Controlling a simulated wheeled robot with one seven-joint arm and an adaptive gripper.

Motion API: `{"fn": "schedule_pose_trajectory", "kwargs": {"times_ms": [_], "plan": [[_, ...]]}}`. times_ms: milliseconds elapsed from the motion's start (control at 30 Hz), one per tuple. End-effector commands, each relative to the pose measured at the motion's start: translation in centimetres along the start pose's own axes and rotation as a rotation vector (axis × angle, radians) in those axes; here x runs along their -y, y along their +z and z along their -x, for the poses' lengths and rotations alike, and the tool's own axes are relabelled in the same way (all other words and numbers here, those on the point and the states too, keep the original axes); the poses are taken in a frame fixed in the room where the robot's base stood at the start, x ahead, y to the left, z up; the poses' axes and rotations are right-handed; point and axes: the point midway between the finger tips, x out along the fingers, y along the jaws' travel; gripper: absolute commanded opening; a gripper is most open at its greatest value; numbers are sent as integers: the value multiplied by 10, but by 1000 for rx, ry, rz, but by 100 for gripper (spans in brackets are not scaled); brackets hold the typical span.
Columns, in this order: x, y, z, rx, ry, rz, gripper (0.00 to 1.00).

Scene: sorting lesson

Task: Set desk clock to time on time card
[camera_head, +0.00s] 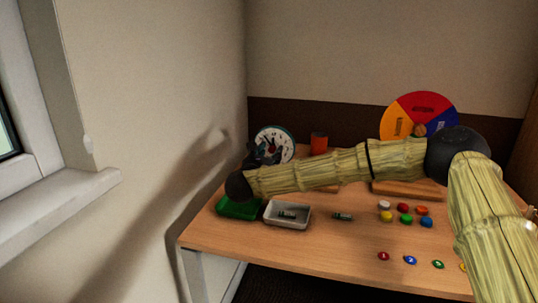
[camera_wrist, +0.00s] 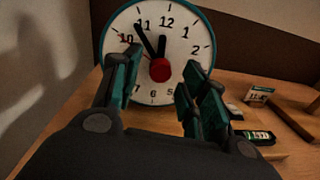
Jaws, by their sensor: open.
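The desk clock (camera_head: 285,137) stands at the back left of the desk, partly hidden by my gripper. In the wrist view the clock (camera_wrist: 184,48) faces me, with a white dial, teal rim and red centre knob (camera_wrist: 160,70). Its longer black hand (camera_wrist: 146,41) points near 11; the shorter one (camera_wrist: 161,46) points just left of 12. My gripper (camera_wrist: 163,78) is open, one finger on each side of the knob; contact is not visible. The time card (camera_wrist: 260,92) stands right of the clock; it seems to start with "11:", the rest is unclear.
A green tray (camera_head: 226,211) and a white tray (camera_head: 272,221) with a battery in it lie at the front left. Another battery (camera_head: 342,216) lies beside them. A red cylinder (camera_head: 319,141), a colour wheel (camera_head: 420,103) and several coloured buttons (camera_head: 404,218) are further right. A wall borders the left.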

Motion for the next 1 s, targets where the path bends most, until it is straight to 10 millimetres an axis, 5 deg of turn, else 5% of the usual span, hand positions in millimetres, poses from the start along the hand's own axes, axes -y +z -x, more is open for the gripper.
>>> {"fn": "schedule_pose_trajectory", "kwargs": {"times_ms": [167, 433, 1000], "plan": [[0, 0, 0, 0, 0, 0, 43], [0, 0, 0, 0, 0, 0, 0], [-1, 2, 0, 12, 1, 144, 0]]}}
